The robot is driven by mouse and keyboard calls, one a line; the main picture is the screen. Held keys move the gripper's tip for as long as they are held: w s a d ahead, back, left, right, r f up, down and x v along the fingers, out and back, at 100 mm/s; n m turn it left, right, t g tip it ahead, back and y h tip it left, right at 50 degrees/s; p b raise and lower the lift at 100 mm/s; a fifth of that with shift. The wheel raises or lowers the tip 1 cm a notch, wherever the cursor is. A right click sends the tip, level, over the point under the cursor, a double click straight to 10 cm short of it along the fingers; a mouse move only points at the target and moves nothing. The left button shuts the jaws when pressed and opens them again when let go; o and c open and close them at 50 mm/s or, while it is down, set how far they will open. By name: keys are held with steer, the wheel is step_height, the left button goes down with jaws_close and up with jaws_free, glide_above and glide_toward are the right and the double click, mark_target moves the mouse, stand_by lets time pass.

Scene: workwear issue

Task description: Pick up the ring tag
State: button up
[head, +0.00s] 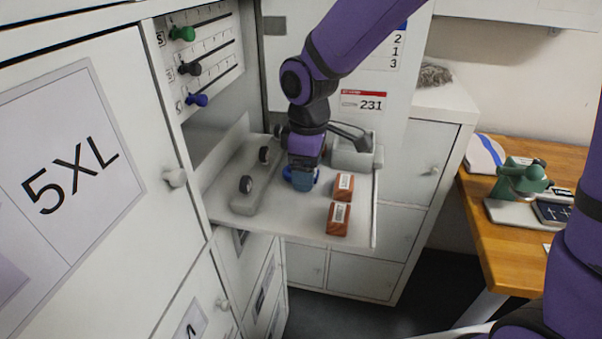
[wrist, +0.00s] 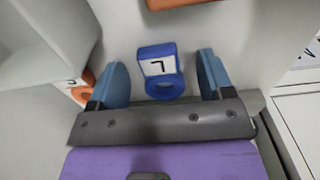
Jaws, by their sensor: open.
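The ring tag (wrist: 160,72) is blue, with a round hole at its near end and a white label with a dark character, which looks like an L turned over. In the wrist view it lies on the pale surface between the two blue fingers of my gripper (wrist: 160,82), with a gap on each side. My gripper is open and empty. In the head view my gripper (head: 300,180) is low over the pull-out shelf (head: 275,226), and its fingers mostly hide the tag there.
Two red-brown labelled blocks (head: 343,187) (head: 338,219) stand just right of my gripper. A grey bar with dark round pieces (head: 246,185) lies to its left, and a grey box (head: 352,155) stands behind. Cabinet doors (head: 75,160) flank the shelf on the left.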

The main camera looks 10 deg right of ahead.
steer(key=c, duration=1)
steer(key=shift+r, duration=0.1)
steer(key=shift+r, duration=0.6)
step_height(320, 180, up, 2)
steer(key=shift+r, duration=0.15)
steer(key=s+d, duration=0.2)
steer(key=s, duration=0.3)
steer(key=s+d+r, duration=0.1)
steer(key=s+d, duration=0.1)
steer(key=s, duration=0.2)
steer(key=s+d, duration=0.2)
steer(key=s, duration=0.3)
steer(key=shift+s+d+r, duration=0.15)
steer(key=shift+s+d, duration=0.1)
steer(key=shift+s, duration=0.1)
